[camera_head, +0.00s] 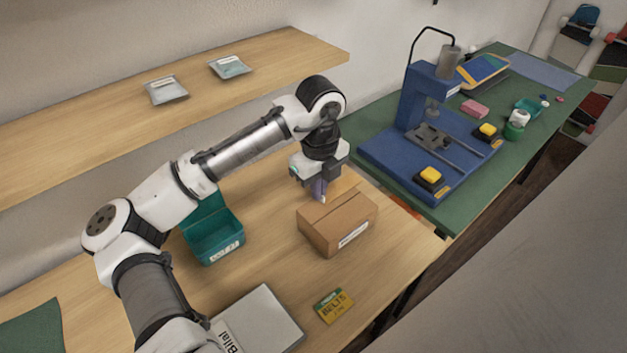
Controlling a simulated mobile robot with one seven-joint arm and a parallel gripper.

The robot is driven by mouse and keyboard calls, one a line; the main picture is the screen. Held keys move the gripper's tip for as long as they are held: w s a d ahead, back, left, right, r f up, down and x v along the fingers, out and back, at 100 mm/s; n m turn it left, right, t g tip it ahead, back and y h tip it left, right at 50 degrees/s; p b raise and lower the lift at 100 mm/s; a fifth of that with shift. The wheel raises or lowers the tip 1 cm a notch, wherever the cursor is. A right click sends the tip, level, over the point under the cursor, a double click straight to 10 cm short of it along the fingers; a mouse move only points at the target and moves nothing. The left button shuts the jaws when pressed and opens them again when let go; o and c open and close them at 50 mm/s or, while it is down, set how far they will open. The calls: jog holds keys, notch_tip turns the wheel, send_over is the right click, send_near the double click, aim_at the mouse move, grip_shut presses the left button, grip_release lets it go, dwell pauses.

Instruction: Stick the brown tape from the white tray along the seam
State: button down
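A closed brown cardboard box (333,232) with a white label on its front side stands on the wooden table. A seam (338,207) runs across its top. My gripper (320,194) points down at the box's back edge, over or just behind it. Its fingers are small and partly dark. I cannot tell whether it touches the box, whether it is open or shut, or whether it holds anything. I cannot make out a separate strip of brown tape. No white tray is clearly recognisable; a flat white item (270,315) marked "Bilal" lies at the front, partly hidden by my arm.
A teal open bin (217,242) stands left of the box. A yellow-green "BELTS" packet (334,306) lies in front. A wooden shelf (110,122) with two packets hangs behind my arm. A blue press (425,100) stands on the green bench at right.

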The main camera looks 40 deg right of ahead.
jog(key=b, duration=0.4)
send_over(318, 218)
jog(key=shift+f, duration=2.05)
jog(key=shift+f+b, duration=0.3)
jog(key=shift+f, duration=0.75)
jog(key=shift+f, duration=0.3)
jog(key=c, duration=1.6)
grip_release()
